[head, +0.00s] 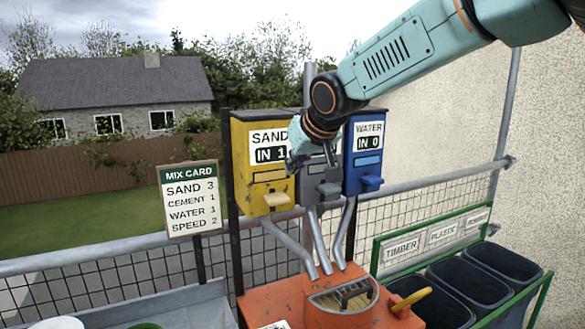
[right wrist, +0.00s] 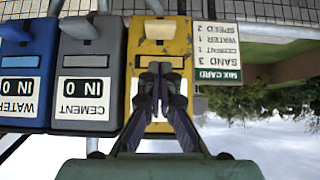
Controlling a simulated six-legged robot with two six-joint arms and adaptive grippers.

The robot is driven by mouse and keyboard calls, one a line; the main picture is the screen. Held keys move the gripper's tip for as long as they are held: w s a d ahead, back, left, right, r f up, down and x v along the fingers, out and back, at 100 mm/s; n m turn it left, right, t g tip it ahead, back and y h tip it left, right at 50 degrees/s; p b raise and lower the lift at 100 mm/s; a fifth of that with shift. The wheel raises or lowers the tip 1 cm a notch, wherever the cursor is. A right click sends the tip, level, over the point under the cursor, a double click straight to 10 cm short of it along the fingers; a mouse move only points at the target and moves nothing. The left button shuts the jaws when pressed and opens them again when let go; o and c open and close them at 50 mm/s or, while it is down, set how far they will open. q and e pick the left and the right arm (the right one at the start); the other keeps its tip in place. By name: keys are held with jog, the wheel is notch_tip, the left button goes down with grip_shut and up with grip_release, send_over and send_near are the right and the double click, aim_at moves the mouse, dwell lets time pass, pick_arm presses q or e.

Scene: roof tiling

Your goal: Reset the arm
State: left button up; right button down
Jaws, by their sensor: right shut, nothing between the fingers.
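My right arm reaches in from the upper right in the head view. Its gripper (head: 292,163) is shut and empty, in front of the yellow sand dispenser (head: 258,190). In the upside-down right wrist view, the closed fingertips (right wrist: 160,68) overlap the sand dispenser (right wrist: 172,42); whether they touch it I cannot tell. The sand display reads IN 1. The grey cement dispenser (right wrist: 88,80), partly hidden by my arm in the head view, reads IN 0. The blue water dispenser (head: 366,160) reads IN 0. My left gripper is not in view.
A mix card (head: 190,198) lists sand 3, cement 1, water 1, speed 2. An orange mixer (head: 285,305) with a grated opening stands below the chutes. Dark bins (head: 468,285) in a green frame stand at right. A metal railing (head: 130,245) runs behind.

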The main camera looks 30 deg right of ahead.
jog(key=shift+w, duration=0.1)
dwell(0.3)
jog(key=a+f+t+y+b, duration=0.2)
jog(key=a+f, duration=0.4)
jog(key=f, duration=0.3)
jog(key=s+a+f+g+b, duration=0.1)
jog(key=s+f+b, duration=0.15)
jog(key=f, duration=0.55)
jog(key=s+a+f+g+b, duration=0.1)
jog(key=s+f, duration=0.3)
jog(key=f, duration=0.5)
jog(key=s+a+f+g+b, duration=0.1)
jog(key=s+f, duration=0.2)
jog(key=f, duration=0.5)
jog(key=s+f+g+h+b, duration=0.1)
jog(key=s+f+g+b, duration=0.7)
jog(key=s+f, duration=2.1)
jog(key=s+a+b, duration=0.1)
jog(key=s, duration=0.3)
jog(key=shift+f+h, duration=0.15)
jog(key=shift+h, duration=0.15)
jog(key=shift+s, duration=0.1)
